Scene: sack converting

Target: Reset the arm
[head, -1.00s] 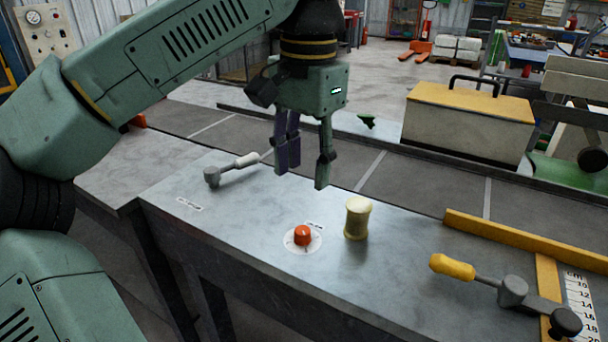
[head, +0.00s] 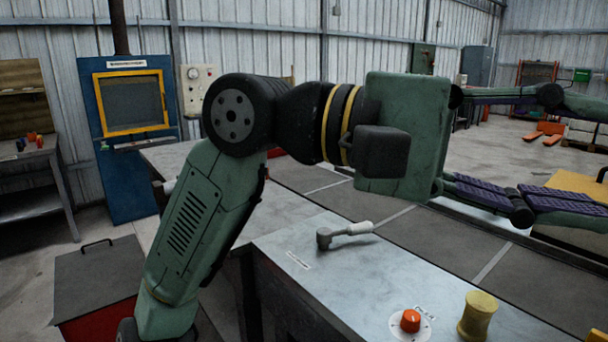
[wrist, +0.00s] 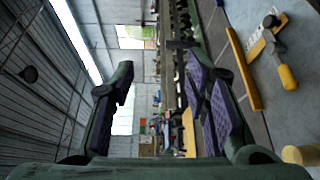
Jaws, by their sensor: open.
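My gripper (head: 548,150) is in the head view at the upper right, turned sideways above the bench, with its fingers pointing right. Its two fingers are spread wide apart with nothing between them. The wrist view shows both fingers (wrist: 160,100) with purple inner pads and an open gap, looking out across the hall. My arm is bent, with its wrist level above the bench.
On the metal bench (head: 310,272) are a grey lever with a white handle (head: 343,233), an orange knob (head: 410,321) and a yellow spool (head: 478,317). A yellow-handled clamp (wrist: 286,73) shows in the wrist view. A blue cabinet (head: 130,170) stands left.

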